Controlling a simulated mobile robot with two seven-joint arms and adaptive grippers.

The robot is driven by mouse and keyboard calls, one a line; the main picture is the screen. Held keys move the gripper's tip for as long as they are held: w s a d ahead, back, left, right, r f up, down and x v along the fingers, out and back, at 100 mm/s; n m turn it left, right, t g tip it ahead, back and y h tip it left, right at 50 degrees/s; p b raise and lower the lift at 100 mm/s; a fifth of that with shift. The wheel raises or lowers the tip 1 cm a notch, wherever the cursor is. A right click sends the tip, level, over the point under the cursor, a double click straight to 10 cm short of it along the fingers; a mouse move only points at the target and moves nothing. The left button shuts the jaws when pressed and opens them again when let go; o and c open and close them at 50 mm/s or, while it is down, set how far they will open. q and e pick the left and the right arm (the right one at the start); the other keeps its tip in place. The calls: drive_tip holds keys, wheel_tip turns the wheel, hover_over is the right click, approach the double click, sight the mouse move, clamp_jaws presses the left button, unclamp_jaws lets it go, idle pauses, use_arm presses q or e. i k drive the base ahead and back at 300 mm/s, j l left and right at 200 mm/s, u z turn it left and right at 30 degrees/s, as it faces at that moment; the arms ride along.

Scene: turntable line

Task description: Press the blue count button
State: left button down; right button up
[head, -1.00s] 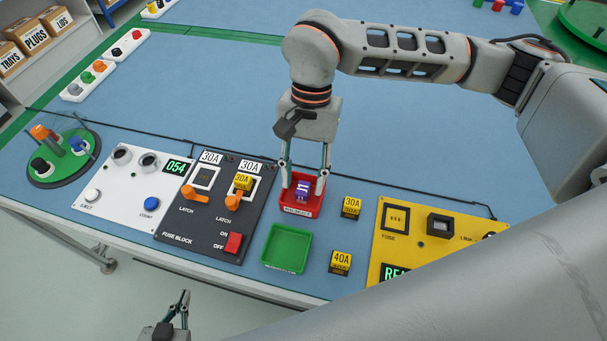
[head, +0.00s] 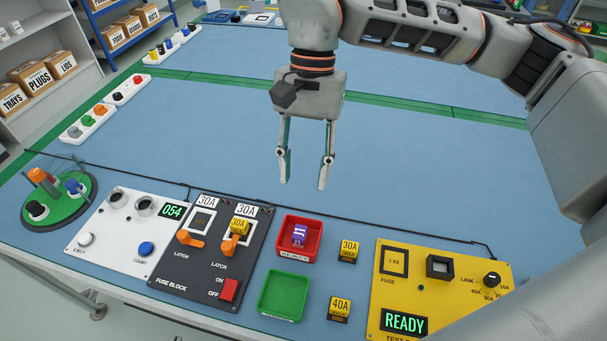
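The blue count button (head: 146,249) sits at the lower right of the white panel (head: 112,259) on the left part of the table. A green display (head: 173,211) on that panel reads 054. A white eject button (head: 86,240) is to its left. My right gripper (head: 304,186) is open and empty, pointing down above the blue table, to the right of and farther back than the panel. My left gripper is not in view.
A black fuse block (head: 257,268) with orange latches stands right of the panel. A red tray (head: 317,226) holds a purple fuse (head: 299,235). A green tray (head: 283,296) is empty. A green turntable (head: 61,215) stands at left. The middle of the table is clear.

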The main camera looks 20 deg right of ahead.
sight(145, 248)
drive_tip(key=k, duration=1.5)
